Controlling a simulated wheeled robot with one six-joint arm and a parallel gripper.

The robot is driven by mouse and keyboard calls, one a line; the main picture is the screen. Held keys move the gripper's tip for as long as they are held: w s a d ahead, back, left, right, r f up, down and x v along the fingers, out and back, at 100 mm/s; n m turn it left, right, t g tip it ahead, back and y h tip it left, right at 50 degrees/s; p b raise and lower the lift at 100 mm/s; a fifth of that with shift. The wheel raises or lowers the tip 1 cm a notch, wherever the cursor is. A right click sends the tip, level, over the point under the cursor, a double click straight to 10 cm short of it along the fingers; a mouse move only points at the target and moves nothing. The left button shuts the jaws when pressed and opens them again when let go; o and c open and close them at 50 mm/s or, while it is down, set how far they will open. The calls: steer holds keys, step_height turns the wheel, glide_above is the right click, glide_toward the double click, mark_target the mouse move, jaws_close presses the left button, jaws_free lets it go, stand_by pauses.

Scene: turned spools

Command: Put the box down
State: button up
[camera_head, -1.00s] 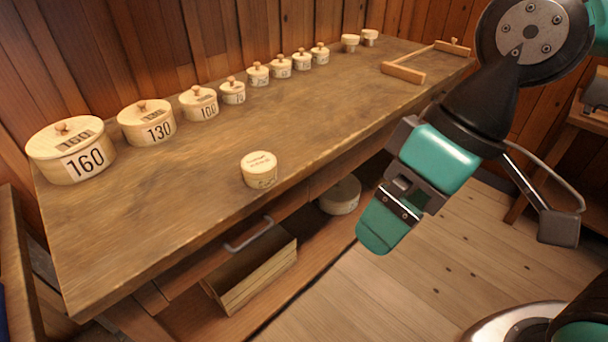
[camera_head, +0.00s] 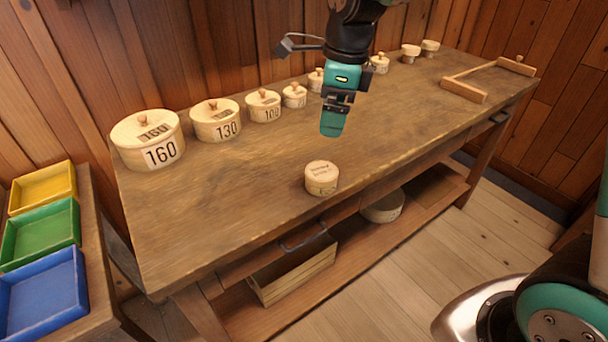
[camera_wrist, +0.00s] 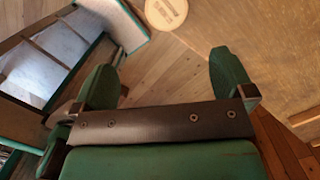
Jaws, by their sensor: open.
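A small round lidded wooden box (camera_head: 321,178) with small print on its top stands upright near the front edge of the workbench (camera_head: 200,225). In the wrist view its pale round top (camera_wrist: 166,11) shows at the upper edge, beyond the fingertips. My gripper (camera_head: 333,128) hangs above the bench, above and apart from this box. In the wrist view my gripper (camera_wrist: 168,75) has its two green fingers spread wide with nothing between them.
A row of knobbed round boxes, including the 160 box (camera_head: 150,140) and 130 box (camera_head: 216,120), lines the bench's back. A wooden frame (camera_head: 487,78) lies at the far right. Coloured trays (camera_head: 42,240) stand left. A round box (camera_head: 383,207) and crate (camera_head: 293,272) are below.

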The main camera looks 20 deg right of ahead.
mark_target(323, 171)
steer(key=f, duration=0.8)
steer(key=w+a+f, duration=0.1)
steer(key=f, duration=0.8)
steer(key=shift+w+f, duration=0.15)
steer(key=shift+w, duration=0.15)
steer(key=shift+c, duration=0.2)
steer(key=c, duration=0.9)
steer(key=shift+c, duration=0.2)
